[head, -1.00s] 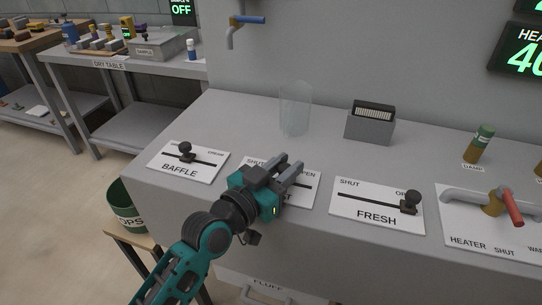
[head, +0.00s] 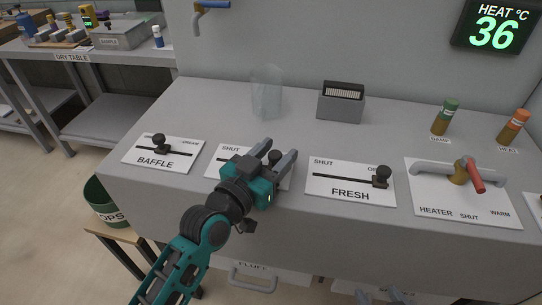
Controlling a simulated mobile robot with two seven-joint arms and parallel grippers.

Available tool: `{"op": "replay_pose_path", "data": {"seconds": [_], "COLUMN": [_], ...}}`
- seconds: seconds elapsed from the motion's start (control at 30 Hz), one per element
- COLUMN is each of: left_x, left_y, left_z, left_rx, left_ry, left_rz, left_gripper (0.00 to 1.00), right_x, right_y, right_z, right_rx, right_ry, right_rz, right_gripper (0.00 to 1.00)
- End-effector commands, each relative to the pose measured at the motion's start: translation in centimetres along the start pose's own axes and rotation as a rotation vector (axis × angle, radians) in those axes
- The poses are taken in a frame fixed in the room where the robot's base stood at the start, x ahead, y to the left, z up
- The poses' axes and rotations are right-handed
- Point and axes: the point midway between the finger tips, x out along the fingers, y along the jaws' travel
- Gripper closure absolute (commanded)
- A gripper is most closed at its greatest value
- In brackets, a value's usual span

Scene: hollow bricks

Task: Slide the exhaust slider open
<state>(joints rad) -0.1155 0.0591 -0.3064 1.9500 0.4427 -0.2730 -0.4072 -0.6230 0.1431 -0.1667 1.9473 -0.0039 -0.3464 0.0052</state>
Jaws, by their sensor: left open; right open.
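The exhaust slider panel (head: 222,160) lies on the grey counter, between the baffle and fresh panels. Its SHUT label shows at the left; its name and right part are mostly hidden by my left gripper. The black exhaust knob (head: 275,156) shows between the fingers of my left gripper (head: 279,152), toward the panel's right end. That gripper is open around the knob; I cannot tell whether a finger touches it. Only the grey fingers of my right gripper (head: 385,296) show at the bottom edge, open and below the counter front.
The baffle slider (head: 160,152) is left, the fresh slider (head: 352,184) right with its knob at the right end. Further right is the heater lever (head: 474,178). A clear beaker (head: 267,92) and a grey box (head: 341,101) stand behind. The heat display (head: 494,28) reads 36.

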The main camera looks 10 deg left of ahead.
Motion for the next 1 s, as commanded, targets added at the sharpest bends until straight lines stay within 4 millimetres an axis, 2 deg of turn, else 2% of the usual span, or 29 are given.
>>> {"op": "replay_pose_path", "data": {"seconds": [0.17,0.5,0.7,1.0], "left_x": [-1.4,-8.4,-11.4,-12.9], "left_y": [0.0,0.1,0.0,0.0], "left_z": [0.1,0.1,0.1,0.0], "left_rx": [0.001,0.0,0.0,0.0], "left_ry": [-0.002,-0.005,-0.002,0.0], "left_rz": [0.0,0.002,0.0,0.0], "left_gripper": [0.5,0.5,0.5,0.5], "right_x": [-0.1,-0.1,-0.1,-0.1], "right_y": [0.0,0.0,0.1,0.1], "right_z": [-0.1,-0.3,-0.2,-0.1], "right_rx": [-0.001,-0.002,-0.002,-0.002], "right_ry": [0.0,0.007,0.006,0.001], "right_rz": [-0.001,0.0,0.001,0.002], "right_gripper": [0.33,0.33,0.33,0.33]}}
